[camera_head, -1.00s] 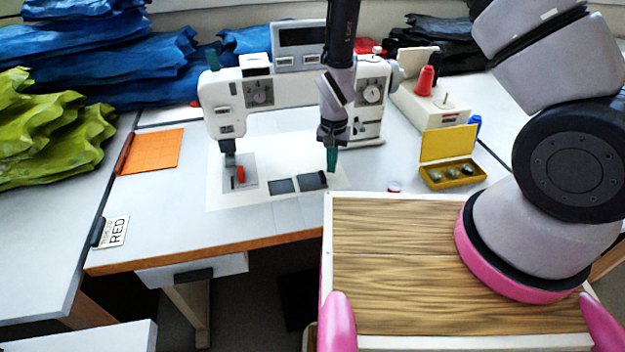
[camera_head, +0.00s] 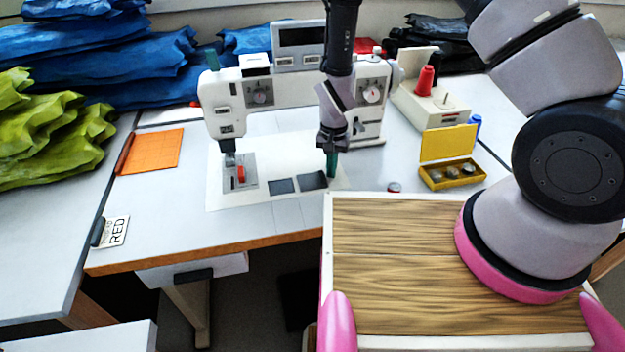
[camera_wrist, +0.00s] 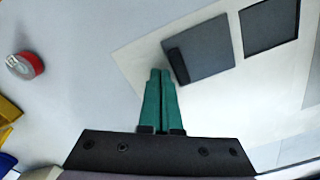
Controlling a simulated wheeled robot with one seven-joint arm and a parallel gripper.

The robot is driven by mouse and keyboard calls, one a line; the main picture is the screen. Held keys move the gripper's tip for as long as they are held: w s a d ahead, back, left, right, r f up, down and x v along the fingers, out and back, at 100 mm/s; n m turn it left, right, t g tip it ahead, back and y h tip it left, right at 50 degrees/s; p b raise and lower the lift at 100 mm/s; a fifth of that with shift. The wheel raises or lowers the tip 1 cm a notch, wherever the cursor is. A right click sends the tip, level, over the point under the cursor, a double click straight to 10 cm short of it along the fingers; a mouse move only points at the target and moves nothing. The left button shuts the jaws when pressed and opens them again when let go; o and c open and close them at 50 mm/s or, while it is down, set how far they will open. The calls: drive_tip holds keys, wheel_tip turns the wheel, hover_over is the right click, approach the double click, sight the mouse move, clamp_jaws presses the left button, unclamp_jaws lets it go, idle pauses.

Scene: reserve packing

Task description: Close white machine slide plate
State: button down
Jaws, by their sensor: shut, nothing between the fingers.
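The white sewing machine (camera_head: 290,92) stands on the table with a pale bed sheet under it. A dark slide plate (camera_head: 312,180) lies on the bed; in the wrist view the slide plate (camera_wrist: 205,50) is grey with a raised black lip along its near edge. A square, black-edged recess (camera_head: 283,186) lies beside it, apart by a pale strip; it also shows in the wrist view (camera_wrist: 270,25). My gripper (camera_head: 332,174) points down just right of the slide plate. In the wrist view its green fingers (camera_wrist: 161,72) are shut and empty, close beside the black lip; contact is unclear.
A red-sided bobbin (camera_head: 394,187) sits on the table right of my gripper. An open yellow box (camera_head: 452,174) holds several bobbins. A wooden-topped tray (camera_head: 328,240) is in front. An orange mat (camera_head: 150,151) lies at left. The table's front strip is clear.

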sight(304, 182)
drive_tip(key=shift+f, duration=0.35)
drive_tip(key=shift+a, duration=0.15)
drive_tip(key=shift+s+a, duration=0.4)
drive_tip(key=shift+a, duration=1)
drive_tip(key=shift+s+a, duration=0.45)
drive_tip(key=shift+a, duration=1)
drive_tip(key=shift+s+a, duration=0.4)
drive_tip(key=shift+a, duration=1)
drive_tip(key=shift+d, duration=0.15)
drive_tip(key=shift+w+d, duration=0.15)
drive_tip(key=shift+d, duration=0.3)
drive_tip(key=shift+r, duration=3.55)
